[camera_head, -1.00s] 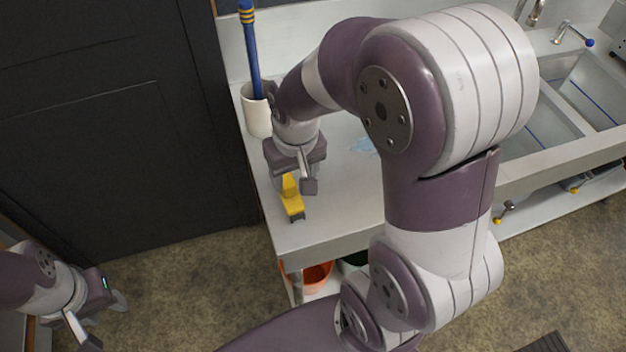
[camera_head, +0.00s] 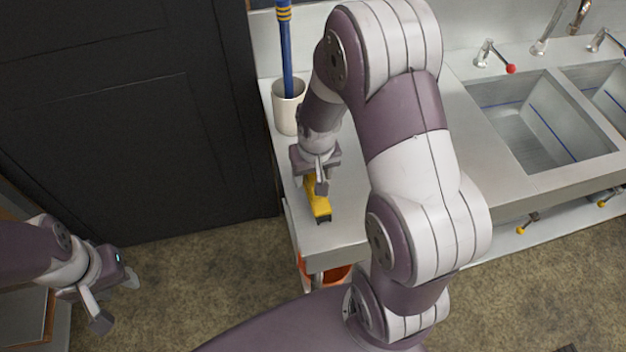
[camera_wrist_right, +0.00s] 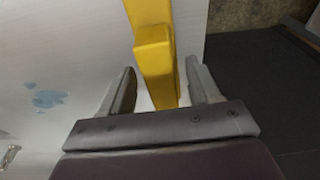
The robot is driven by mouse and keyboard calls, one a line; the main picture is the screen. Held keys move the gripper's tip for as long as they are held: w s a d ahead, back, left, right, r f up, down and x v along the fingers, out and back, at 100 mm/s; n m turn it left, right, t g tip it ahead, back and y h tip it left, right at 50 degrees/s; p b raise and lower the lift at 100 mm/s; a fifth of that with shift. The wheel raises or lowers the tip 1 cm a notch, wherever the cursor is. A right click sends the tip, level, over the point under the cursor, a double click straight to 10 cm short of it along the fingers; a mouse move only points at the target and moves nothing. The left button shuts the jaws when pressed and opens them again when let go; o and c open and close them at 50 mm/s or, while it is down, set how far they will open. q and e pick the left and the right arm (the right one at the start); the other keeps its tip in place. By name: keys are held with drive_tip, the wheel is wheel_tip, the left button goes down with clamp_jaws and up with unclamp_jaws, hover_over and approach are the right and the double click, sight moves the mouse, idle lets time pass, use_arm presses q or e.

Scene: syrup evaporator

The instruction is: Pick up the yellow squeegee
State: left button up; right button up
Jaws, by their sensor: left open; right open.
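The yellow squeegee (camera_head: 319,202) lies on the left end of the metal counter, close to its front edge. It also shows in the right wrist view (camera_wrist_right: 153,55), where its yellow body runs down between the two fingers. My right gripper (camera_head: 314,186) is over the squeegee, with its fingers open on either side; in the wrist view the fingers (camera_wrist_right: 160,85) stand apart from it with gaps. The squeegee's far end is cut off in the wrist view and partly hidden by my gripper in the head view. My left gripper (camera_head: 120,300) is open and empty, low over the floor at left.
A white cup (camera_head: 288,107) holding a blue-handled tool (camera_head: 286,50) stands behind my right gripper. A steel sink (camera_head: 540,120) is at right. A dark door (camera_head: 120,100) is left of the counter. An orange bucket (camera_head: 335,274) is under the counter.

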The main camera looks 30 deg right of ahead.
drive_tip(key=shift+f, duration=0.25)
idle(0.5)
drive_tip(key=c, duration=1.1)
